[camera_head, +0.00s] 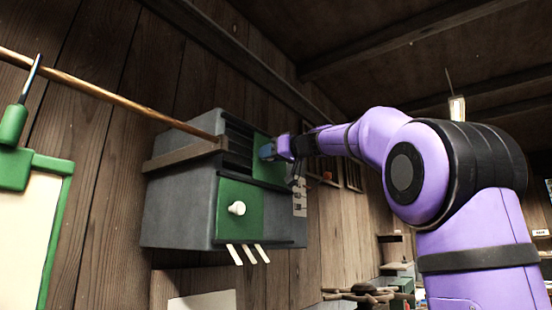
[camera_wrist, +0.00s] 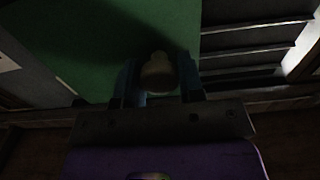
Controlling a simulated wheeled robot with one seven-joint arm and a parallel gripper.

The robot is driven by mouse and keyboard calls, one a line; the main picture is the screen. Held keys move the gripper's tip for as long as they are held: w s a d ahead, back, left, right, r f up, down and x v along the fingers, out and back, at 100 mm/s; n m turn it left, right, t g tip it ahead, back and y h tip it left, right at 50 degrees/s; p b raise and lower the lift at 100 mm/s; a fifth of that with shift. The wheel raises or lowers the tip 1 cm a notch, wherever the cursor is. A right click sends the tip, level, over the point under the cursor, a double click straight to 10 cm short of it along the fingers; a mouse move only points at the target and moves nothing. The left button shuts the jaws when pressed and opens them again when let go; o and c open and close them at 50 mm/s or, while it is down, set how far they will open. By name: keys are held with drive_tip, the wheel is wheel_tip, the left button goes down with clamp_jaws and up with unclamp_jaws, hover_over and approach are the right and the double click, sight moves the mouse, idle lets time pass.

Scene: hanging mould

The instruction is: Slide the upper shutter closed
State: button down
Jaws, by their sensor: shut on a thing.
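A grey box (camera_head: 180,205) is fixed on the plank wall, with two green shutters on its front. The lower shutter (camera_head: 225,222) carries a white round knob (camera_head: 237,208). The upper shutter (camera_head: 268,168) sits to the right in its row, with dark slatted opening (camera_head: 238,148) showing to its left. My gripper (camera_head: 270,150) is at the upper shutter, and its fingers hide the knob there in the head view. In the wrist view the pale knob (camera_wrist: 158,72) stands between my two fingers, in front of the green upper shutter (camera_wrist: 130,30). The fingers are shut on it.
A wooden pole (camera_head: 110,97) runs from the left to a wooden strip (camera_head: 185,153) on the box. Several pale strips (camera_head: 248,254) stick out below the box. A green-framed board (camera_head: 38,215) hangs at the left. Shelves and clutter stand at lower right.

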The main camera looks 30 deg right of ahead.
drive_tip(key=s+a, duration=0.1)
drive_tip(key=a, duration=0.3)
drive_tip(key=s+a, duration=0.1)
drive_tip(key=a, duration=0.2)
drive_tip(key=s+a, duration=0.2)
drive_tip(key=a, duration=0.2)
drive_tip(key=shift+s+a, duration=0.1)
drive_tip(key=shift+a, duration=0.25)
drive_tip(key=c, duration=0.8)
unclamp_jaws()
drive_tip(key=shift+a, duration=0.2)
drive_tip(key=shift+o, duration=0.2)
drive_tip(key=shift+d, duration=0.1)
drive_tip(key=shift+s+d, duration=0.1)
drive_tip(key=shift+s, duration=0.1)
drive_tip(key=v, duration=1)
drive_tip(key=shift+s, duration=0.2)
